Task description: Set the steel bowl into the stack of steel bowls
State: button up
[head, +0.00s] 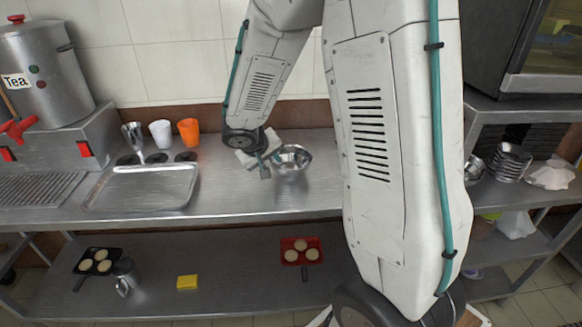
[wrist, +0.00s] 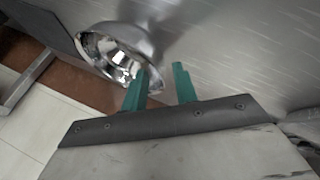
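The steel bowl (head: 293,160) is on the counter in the head view, left of my upright arm link. In the wrist view the shiny bowl (wrist: 112,52) shows at upper left, its opening facing the camera. My gripper (head: 268,164) is at the bowl's left side. In the wrist view its two teal fingers (wrist: 162,76) are apart, with the left one overlapping the bowl's near rim. Part of the bowl shows between the fingers; I cannot tell whether they touch it. The stack of steel bowls (head: 510,162) stands on the right-hand counter.
A steel tray (head: 145,187) lies on the counter at left, with a white cup (head: 160,133) and orange cup (head: 188,132) behind it. Another steel bowl or stack (head: 474,169) and a whitish cloth (head: 551,175) flank the bowl stack.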

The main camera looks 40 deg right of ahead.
jog(key=x, duration=0.2)
jog(key=shift+w+d+f, duration=0.1)
jog(key=shift+d+f, duration=0.1)
jog(key=shift+f, duration=0.1)
grip_shut()
